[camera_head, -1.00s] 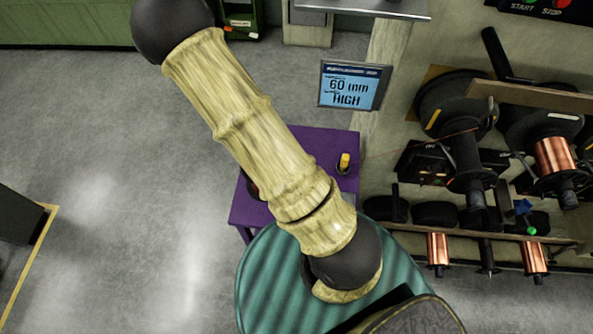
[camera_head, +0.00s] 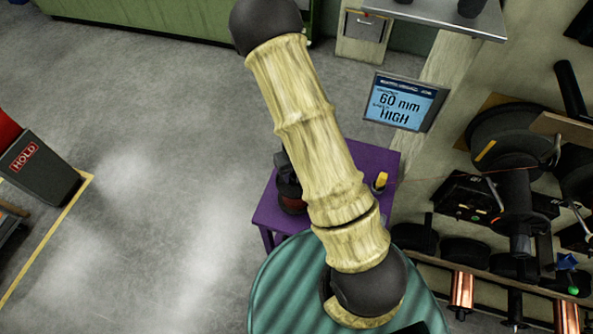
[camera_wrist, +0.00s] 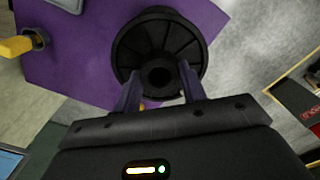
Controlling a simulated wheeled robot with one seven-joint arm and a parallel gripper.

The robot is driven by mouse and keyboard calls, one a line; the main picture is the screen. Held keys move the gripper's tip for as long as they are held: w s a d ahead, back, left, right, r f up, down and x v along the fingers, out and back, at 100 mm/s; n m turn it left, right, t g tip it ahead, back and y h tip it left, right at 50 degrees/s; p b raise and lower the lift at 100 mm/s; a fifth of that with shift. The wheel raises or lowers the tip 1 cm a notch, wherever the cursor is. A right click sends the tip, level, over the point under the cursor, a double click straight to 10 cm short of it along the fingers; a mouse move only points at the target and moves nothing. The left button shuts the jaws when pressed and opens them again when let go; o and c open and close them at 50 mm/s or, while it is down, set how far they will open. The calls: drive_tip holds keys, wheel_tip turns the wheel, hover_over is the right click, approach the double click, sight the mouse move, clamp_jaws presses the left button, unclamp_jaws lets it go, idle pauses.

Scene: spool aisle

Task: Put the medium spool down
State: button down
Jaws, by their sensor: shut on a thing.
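The medium spool is a round black spool with a ribbed flange and a dark centre hole. The spool (camera_wrist: 160,45) lies between the two fingers of my gripper (camera_wrist: 160,88) in the wrist view, and the gripper is shut on it. In the head view the dark spool (camera_head: 291,197) shows at the left part of a purple table (camera_head: 268,216), partly hidden behind my arm. The table's purple top also shows in the wrist view (camera_wrist: 75,45). I cannot tell whether the spool touches the tabletop or hangs above it.
A yellow-handled thing (camera_head: 381,181) stands on the table's right side. A screen (camera_head: 404,102) reads 60 mm HIGH. A rack with several spools (camera_head: 515,185) is at the right. A grey HOLD bin (camera_head: 42,168) stands at the left. The floor between is clear.

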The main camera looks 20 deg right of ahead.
wheel_tip(320, 180, down, 3)
drive_tip(key=shift+s+f+b, duration=0.1)
drive_tip(key=shift+b, duration=0.8)
drive_tip(key=c, duration=0.8)
unclamp_jaws()
drive_tip(key=shift+d, duration=0.1)
wheel_tip(320, 180, up, 12)
drive_tip(key=p, duration=0.6)
drive_tip(key=shift+p, duration=0.4)
